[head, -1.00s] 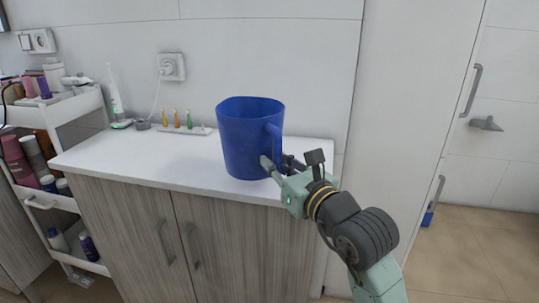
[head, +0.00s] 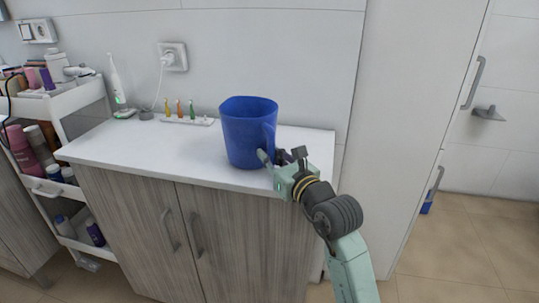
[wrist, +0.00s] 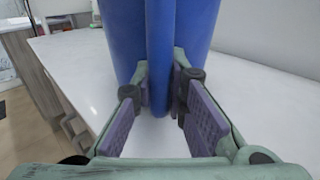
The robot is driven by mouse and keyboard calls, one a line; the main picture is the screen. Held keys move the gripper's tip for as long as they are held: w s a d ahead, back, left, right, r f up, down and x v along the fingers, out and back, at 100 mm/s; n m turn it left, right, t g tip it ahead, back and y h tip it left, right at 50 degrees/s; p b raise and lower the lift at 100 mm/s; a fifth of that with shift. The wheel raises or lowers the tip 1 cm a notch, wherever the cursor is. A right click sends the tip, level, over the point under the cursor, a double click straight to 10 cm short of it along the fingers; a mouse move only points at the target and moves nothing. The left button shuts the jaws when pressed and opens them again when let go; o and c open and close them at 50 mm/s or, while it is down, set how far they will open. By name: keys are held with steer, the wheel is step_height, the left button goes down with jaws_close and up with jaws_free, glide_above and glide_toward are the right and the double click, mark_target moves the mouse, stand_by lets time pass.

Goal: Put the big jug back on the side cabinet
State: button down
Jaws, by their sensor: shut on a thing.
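The big blue jug (head: 246,138) is upright at the right part of the white top of the side cabinet (head: 150,153), close to its front edge. Its handle (head: 269,142) faces right, toward my gripper. My gripper (head: 277,168) is shut on the handle, which also shows between the two purple finger pads in the wrist view (wrist: 159,60). The jug's base is at or just above the cabinet top; I cannot tell whether it touches. The jug's inside is mostly hidden.
A toothbrush rack (head: 189,121) and an electric toothbrush (head: 118,85) stand at the back left of the cabinet top. A white cart (head: 85,98) with bottles is at the left. A tall white cabinet (head: 400,120) rises at the right. The top's middle is clear.

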steer(key=shift+f, duration=0.15)
steer(key=c, duration=1.6)
jaws_free()
steer(key=shift+r, duration=0.2)
steer(key=shift+s+d+f, duration=0.1)
steer(key=shift+s+d, duration=0.05)
steer(key=shift+s, duration=0.05)
steer(key=b+v, duration=0.4)
steer(key=v, duration=0.7)
steer(key=shift+s, duration=0.25)
